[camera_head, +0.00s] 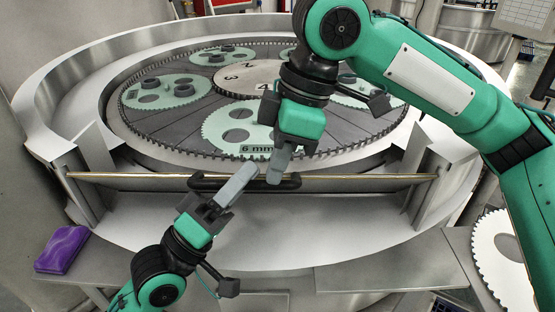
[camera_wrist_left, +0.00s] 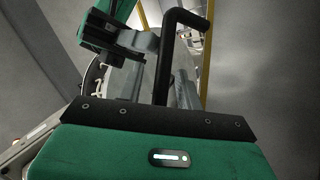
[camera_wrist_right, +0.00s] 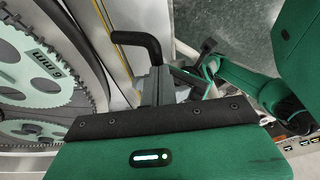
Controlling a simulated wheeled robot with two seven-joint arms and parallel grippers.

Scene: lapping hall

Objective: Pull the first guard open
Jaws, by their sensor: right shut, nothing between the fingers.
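The first guard (camera_head: 130,183) is a see-through panel with a brass-coloured top edge, between two metal posts at the front of the round lapping machine. Its black bar handle (camera_head: 290,184) sits mid-front; it also shows in the left wrist view (camera_wrist_left: 188,17) and the right wrist view (camera_wrist_right: 135,38). My left gripper (camera_head: 238,184) is at the handle's left part, its grey fingers overlapping the bar. Whether they grip it is unclear. My right gripper (camera_head: 277,166) points down at the handle's right part, shut and empty, with its fingertips close to the bar.
Behind the guard is a toothed plate with pale green carriers (camera_head: 230,125) and a numbered centre disc (camera_head: 250,76). A purple block (camera_head: 62,249) lies on the ledge at left. The front ledge (camera_head: 385,262) is mostly bare.

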